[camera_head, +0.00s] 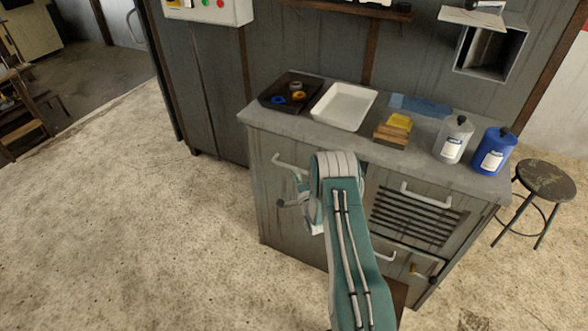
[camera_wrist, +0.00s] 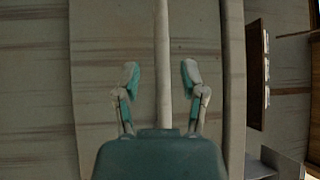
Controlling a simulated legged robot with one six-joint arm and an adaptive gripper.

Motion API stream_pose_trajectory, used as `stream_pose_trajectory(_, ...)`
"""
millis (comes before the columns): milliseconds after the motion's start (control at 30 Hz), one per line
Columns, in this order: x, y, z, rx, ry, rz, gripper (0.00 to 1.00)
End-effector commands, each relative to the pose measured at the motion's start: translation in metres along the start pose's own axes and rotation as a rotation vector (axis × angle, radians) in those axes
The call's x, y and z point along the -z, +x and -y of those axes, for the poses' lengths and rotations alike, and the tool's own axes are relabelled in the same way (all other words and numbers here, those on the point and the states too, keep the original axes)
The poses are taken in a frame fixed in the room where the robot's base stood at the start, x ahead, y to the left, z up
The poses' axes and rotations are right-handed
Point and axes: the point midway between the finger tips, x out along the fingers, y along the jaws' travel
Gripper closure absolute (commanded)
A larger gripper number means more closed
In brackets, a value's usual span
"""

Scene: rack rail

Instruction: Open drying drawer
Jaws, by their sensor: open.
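A grey cabinet has a louvred drawer front (camera_head: 415,216) at its right, with a white bar handle (camera_head: 425,196); it looks shut. The cabinet's left front (camera_head: 268,215) also looks shut and has a white bar handle (camera_head: 290,164). My teal arm reaches to this left side and hides the middle of the cabinet. In the wrist view, my gripper (camera_wrist: 160,76) is open, with one finger on each side of a pale bar (camera_wrist: 162,40) in front of a grey panel. The fingers look apart from the bar; the depth gap cannot be told.
The counter holds a dark tray (camera_head: 290,91), a white tray (camera_head: 343,106), yellow sponge blocks (camera_head: 397,124), a white bottle (camera_head: 453,138) and a blue bottle (camera_head: 493,151). A lower right drawer (camera_head: 400,262) also has a handle. A stool (camera_head: 545,181) stands right.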

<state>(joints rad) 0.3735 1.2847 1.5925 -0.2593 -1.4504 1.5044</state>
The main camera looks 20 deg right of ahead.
Motion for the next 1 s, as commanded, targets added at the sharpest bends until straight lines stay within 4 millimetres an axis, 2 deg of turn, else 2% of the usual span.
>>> stream_pose_trajectory(100,0.0,0.018,0.0,0.002,0.001,0.001,0.46)
stream_pose_trajectory(200,0.0,0.027,0.0,0.001,0.001,0.001,0.46)
stream_pose_trajectory(567,0.001,0.033,0.0,-0.001,0.001,0.0,0.46)
stream_pose_trajectory(600,0.001,0.033,0.0,0.0,0.001,0.0,0.64)
stream_pose_trajectory(667,0.001,0.033,0.0,0.0,0.001,0.0,0.91)
stream_pose_trajectory(700,0.001,0.033,0.0,-0.001,0.001,0.0,1.0)
stream_pose_trajectory(1000,-0.001,0.033,-0.002,-0.004,0.001,0.002,1.0)
